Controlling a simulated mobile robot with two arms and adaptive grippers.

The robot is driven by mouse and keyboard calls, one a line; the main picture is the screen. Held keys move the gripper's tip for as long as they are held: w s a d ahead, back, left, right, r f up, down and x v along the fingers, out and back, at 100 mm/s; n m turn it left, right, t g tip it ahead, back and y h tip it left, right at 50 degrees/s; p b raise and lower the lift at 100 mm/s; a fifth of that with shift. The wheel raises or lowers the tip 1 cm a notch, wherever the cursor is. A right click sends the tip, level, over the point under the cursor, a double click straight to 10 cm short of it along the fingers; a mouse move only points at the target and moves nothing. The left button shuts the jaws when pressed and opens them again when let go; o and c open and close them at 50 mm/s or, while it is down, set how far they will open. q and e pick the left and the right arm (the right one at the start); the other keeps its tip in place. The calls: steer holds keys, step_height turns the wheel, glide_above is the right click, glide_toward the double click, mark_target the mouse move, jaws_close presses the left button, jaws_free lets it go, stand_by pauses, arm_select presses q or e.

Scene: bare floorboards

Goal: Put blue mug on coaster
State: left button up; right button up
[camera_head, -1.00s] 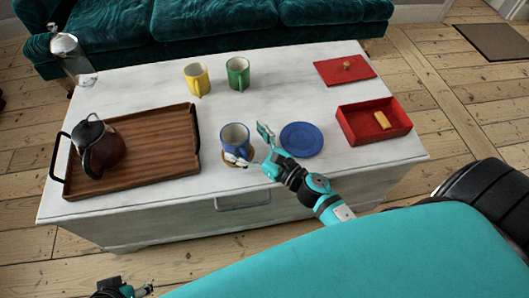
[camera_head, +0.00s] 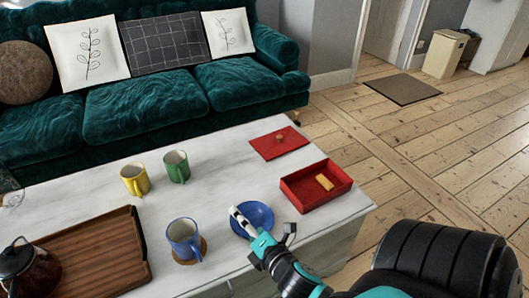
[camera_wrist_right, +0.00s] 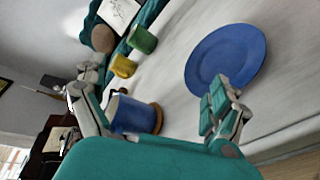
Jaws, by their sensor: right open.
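The blue mug (camera_head: 183,237) stands upright on the round brown coaster (camera_head: 203,246), its handle towards the front right. The mug (camera_wrist_right: 135,116) and the coaster's edge (camera_wrist_right: 157,120) also show in the right wrist view, partly hidden by my gripper. My right gripper (camera_head: 263,226) is open and empty, to the right of the mug and apart from it, over the front of the blue plate. Its two spread fingers (camera_wrist_right: 152,88) show in the wrist view with nothing held between them. My left gripper is out of view.
The blue plate (camera_head: 256,213) lies right of the mug. A red box (camera_head: 301,195) and red lid (camera_head: 280,144) are further right. Yellow (camera_head: 134,180) and green (camera_head: 176,167) mugs stand behind. A wooden tray (camera_head: 104,260) with a kettle (camera_head: 15,268) is left. White tabletop lies between them.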

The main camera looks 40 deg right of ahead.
steer(key=m+g, duration=0.1)
steer(key=m, duration=0.1)
steer(key=s+f+m, duration=0.1)
steer(key=s+m+g+h, duration=0.1)
steer(key=m, duration=0.1)
steer(key=shift+d+f+m+g, duration=0.15)
steer(key=shift+f+m+g, duration=0.15)
steer(key=shift+f, duration=0.05)
steer(key=s+a+f+m+g+y, duration=0.1)
steer(key=s+a+f+m+g, duration=0.1)
steer(key=s+a+m+g, duration=0.2)
steer(key=s+a+f+m+g+y, duration=0.2)
steer(key=s+a+m+g, duration=0.2)
steer(key=s+m, duration=0.4)
steer(key=shift+s+m+g+y, duration=0.3)
steer(key=shift+s+m+g, duration=0.1)
steer(key=shift+s, duration=0.4)
